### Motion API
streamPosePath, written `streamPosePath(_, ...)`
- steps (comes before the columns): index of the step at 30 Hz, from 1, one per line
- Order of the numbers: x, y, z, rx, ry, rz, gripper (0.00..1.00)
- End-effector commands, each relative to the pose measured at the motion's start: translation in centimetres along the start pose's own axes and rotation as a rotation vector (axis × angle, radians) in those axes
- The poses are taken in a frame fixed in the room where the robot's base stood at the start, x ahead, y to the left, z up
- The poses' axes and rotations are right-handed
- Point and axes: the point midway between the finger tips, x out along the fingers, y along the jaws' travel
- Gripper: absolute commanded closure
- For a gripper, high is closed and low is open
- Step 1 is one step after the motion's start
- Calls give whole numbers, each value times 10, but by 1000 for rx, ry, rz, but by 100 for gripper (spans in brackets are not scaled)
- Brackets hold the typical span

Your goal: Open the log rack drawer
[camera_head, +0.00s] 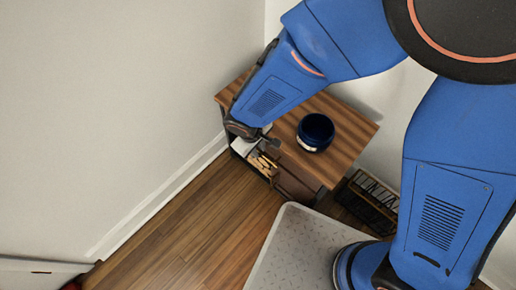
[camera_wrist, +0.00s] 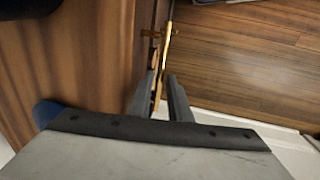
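A small wooden cabinet (camera_head: 345,128) stands in the corner; its front has an open compartment with white and tan items (camera_head: 262,164) inside and a dark brown panel (camera_head: 294,187) to the right. I cannot tell which part is the log rack drawer. My gripper (camera_head: 250,134) is at the cabinet's upper left front, largely hidden by my arm. In the wrist view, its two fingers (camera_wrist: 160,80) stand apart at the cabinet's front edge, with a thin brass-coloured bar (camera_wrist: 166,48) running between them. Whether they touch it is unclear.
A dark blue bowl (camera_head: 316,131) sits on the cabinet top. A black wire rack (camera_head: 370,200) stands right of the cabinet. A wall (camera_head: 110,90) with a white baseboard is close on the left. Wood floor (camera_head: 190,225) in front is clear.

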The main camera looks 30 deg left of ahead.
Motion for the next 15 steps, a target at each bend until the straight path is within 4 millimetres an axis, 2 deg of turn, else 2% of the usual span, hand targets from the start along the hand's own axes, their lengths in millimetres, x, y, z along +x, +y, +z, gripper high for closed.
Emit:
streamPosePath(3,0,0,0,0,0,0,83)
streamPosePath(5,0,0,0,0,0,0,97)
streamPosePath(6,0,0,0,0,0,0,100)
streamPosePath(15,-1,-5,0,-2,0,0,100)
